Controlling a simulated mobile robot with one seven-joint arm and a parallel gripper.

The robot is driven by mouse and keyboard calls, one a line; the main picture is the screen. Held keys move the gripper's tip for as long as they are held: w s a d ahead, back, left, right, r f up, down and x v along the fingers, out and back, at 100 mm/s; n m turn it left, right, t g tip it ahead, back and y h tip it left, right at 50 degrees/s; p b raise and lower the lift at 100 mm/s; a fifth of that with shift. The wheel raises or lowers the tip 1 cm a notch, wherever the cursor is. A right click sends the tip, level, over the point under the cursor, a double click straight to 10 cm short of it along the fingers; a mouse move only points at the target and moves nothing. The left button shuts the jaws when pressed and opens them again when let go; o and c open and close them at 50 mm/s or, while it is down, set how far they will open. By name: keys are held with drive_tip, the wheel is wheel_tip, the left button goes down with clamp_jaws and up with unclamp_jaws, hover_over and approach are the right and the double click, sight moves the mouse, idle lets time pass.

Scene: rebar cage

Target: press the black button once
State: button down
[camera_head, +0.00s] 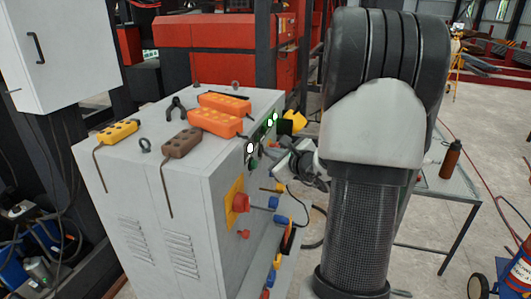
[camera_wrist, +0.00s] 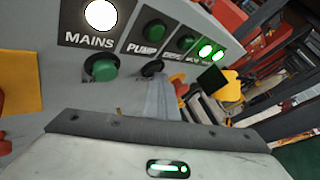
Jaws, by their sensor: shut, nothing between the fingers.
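In the wrist view, the black button (camera_wrist: 152,68) is on the grey panel below the PUMP label, right of a green button (camera_wrist: 102,67) under MAINS. My gripper (camera_wrist: 158,83) is shut and empty, its fingertips just below the black button and partly covering its lower edge. I cannot tell whether the tips touch it. In the head view, my gripper (camera_head: 284,163) is at the right face of the grey cabinet (camera_head: 140,190), partly hidden by my arm. I cannot make out the black button there.
A red knob (camera_head: 241,202) on a yellow plate and several plugs (camera_head: 273,202) stick out below the panel. Orange pendants (camera_head: 215,118) and a brown pendant (camera_head: 181,143) lie on the cabinet top. A table with a bottle (camera_head: 451,158) stands to the right.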

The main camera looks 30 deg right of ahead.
drive_tip(key=shift+r, duration=0.1)
drive_tip(key=shift+s+d, duration=0.7)
drive_tip(key=shift+s, duration=0.25)
drive_tip(key=s+d, duration=0.3)
drive_tip(key=shift+s+d, duration=0.15)
drive_tip(key=shift+s, duration=0.25)
idle(0.8)
